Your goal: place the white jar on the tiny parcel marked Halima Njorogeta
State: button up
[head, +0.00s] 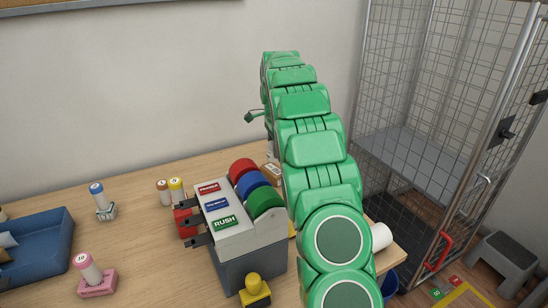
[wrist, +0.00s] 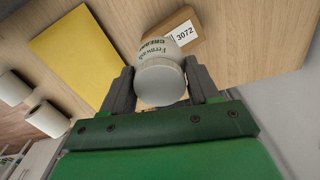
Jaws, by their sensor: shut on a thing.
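In the wrist view my gripper (wrist: 160,72) is shut on the white jar (wrist: 161,84), one finger on each side of it. The jar has a pale lid and dark lettering, partly readable as "CREAM". Beyond the jar lies a small brown cardboard parcel (wrist: 188,38) with a white label reading 3072. The jar overlaps the parcel in this view, and I cannot tell whether they touch. No name on the parcel is readable. Part of a small brown parcel (head: 272,173) shows beside the arm.
A yellow flat item (wrist: 72,62) lies left of the jar, with two white rolls (wrist: 47,119) further left. In the head view, a grey stamp rack (head: 222,204) with tape rolls stands close to my arm. Blue tray (head: 38,245) left; wire cage (head: 430,110) right.

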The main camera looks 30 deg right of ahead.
jog(key=shift+w+d+f, duration=0.2)
jog(key=shift+w+f, duration=0.35)
jog(key=shift+f, duration=0.15)
jog(key=shift+w+d+f, duration=0.15)
jog(key=shift+w+f, duration=0.35)
jog(key=shift+f, duration=1.75)
jog(key=shift+f, duration=0.15)
jog(key=o, duration=1.1)
jog(key=shift+o, duration=0.2)
notch_tip(320, 180, up, 12)
jog(key=shift+w+f, duration=0.1)
jog(key=shift+r, duration=0.25)
